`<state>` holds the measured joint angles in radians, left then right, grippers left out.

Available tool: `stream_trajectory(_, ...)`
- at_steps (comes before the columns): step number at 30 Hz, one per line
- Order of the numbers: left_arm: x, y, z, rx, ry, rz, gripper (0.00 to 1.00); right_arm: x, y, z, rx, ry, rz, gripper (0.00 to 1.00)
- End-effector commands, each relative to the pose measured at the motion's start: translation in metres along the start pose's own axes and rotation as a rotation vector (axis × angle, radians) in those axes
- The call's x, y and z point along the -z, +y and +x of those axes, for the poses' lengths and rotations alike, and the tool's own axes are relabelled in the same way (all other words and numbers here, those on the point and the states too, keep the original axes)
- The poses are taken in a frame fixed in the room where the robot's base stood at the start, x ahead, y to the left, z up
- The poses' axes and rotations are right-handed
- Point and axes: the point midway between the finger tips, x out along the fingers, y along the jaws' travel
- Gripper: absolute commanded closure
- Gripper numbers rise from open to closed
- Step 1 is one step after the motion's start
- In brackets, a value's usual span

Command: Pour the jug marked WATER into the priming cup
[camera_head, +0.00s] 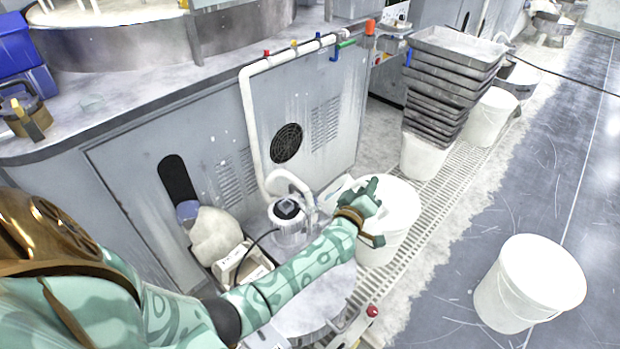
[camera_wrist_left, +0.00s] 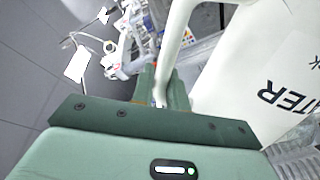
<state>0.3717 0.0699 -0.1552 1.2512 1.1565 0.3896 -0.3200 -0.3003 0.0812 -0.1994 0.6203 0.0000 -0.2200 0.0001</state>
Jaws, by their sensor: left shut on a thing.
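The white jug (camera_wrist_left: 270,75) fills the right of the left wrist view. Its dark lettering shows "TER" upside down, with part of another word beside it. My left gripper (camera_wrist_left: 163,92) is shut on the jug's white handle (camera_wrist_left: 178,45). In the head view, my left gripper (camera_head: 366,213) is at the left side of a large white vessel (camera_head: 400,215), whose lettering does not show there. I cannot make out the priming cup for certain. A pale cylindrical unit with a dark top (camera_head: 290,212) stands left of the gripper. My right gripper is not in view.
A white bucket (camera_head: 525,290) stands on the grey floor at right. Stacked grey trays (camera_head: 450,80) and another white bucket (camera_head: 488,118) stand farther back. A grey machine cabinet (camera_head: 230,140) with a white pipe (camera_head: 250,120) borders the left. Open floor (camera_head: 560,180) lies at right.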

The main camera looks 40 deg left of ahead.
Motion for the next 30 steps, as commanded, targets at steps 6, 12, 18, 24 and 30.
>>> stream_trajectory(6, 0.0042, 0.0028, 0.0008, -0.004, 0.003, -0.015, 1.0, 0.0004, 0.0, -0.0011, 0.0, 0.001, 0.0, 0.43)
stream_trajectory(12, 0.0064, 0.0036, 0.0007, -0.004, 0.003, -0.03, 1.0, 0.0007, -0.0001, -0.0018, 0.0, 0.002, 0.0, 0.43)
stream_trajectory(18, 0.0084, 0.004, 0.0008, -0.004, 0.003, -0.042, 1.0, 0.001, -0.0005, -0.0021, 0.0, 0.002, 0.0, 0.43)
stream_trajectory(24, 0.0105, 0.0042, 0.0008, -0.004, 0.003, -0.054, 1.0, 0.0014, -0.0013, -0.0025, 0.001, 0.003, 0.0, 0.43)
stream_trajectory(30, 0.0117, 0.0042, 0.0008, -0.003, 0.003, -0.062, 1.0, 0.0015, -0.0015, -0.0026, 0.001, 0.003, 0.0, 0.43)
